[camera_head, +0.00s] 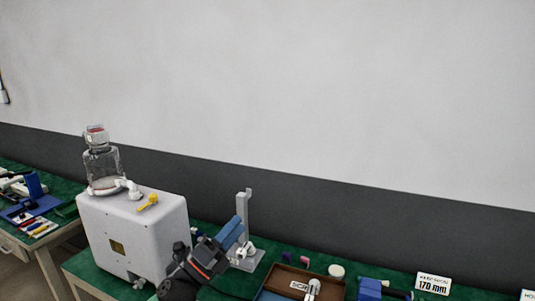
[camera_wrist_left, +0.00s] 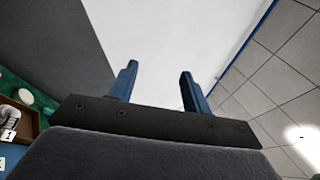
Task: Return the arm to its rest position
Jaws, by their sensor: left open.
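My left gripper (camera_head: 234,236) is raised over the green bench, in front of the grey upright stand, with its blue fingers pointing up and to the right. In the left wrist view its two blue fingers (camera_wrist_left: 157,88) are spread apart with nothing between them. Behind the gap are only the white and grey surfaces of the room. My right gripper does not show in either view.
A white pump box (camera_head: 135,235) with a clear canister (camera_head: 102,165) stands left of my arm. A grey stand (camera_head: 244,215) is close behind the gripper. The wall above is bare.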

